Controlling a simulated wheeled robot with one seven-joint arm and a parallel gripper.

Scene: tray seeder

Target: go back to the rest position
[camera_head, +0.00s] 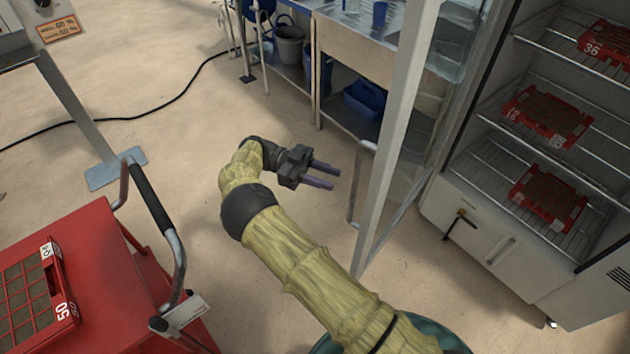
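My arm, in a yellowish sleeve, reaches up from the bottom of the head view. My gripper (336,179) is over the bare floor, left of the open cabinet door (393,140). Its two dark fingers point right, toward the door's handle (354,190), with a gap between them. Nothing shows between the fingers. The fingertips look close to the handle in the picture, but I cannot tell the distance in depth.
The cabinet (490,235) at right has wire shelves with red trays (548,193). A red cart (105,300) at lower left carries a red tray numbered 50 (62,283). A metal sink bench (355,40) stands behind. A black cable (150,112) crosses the floor.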

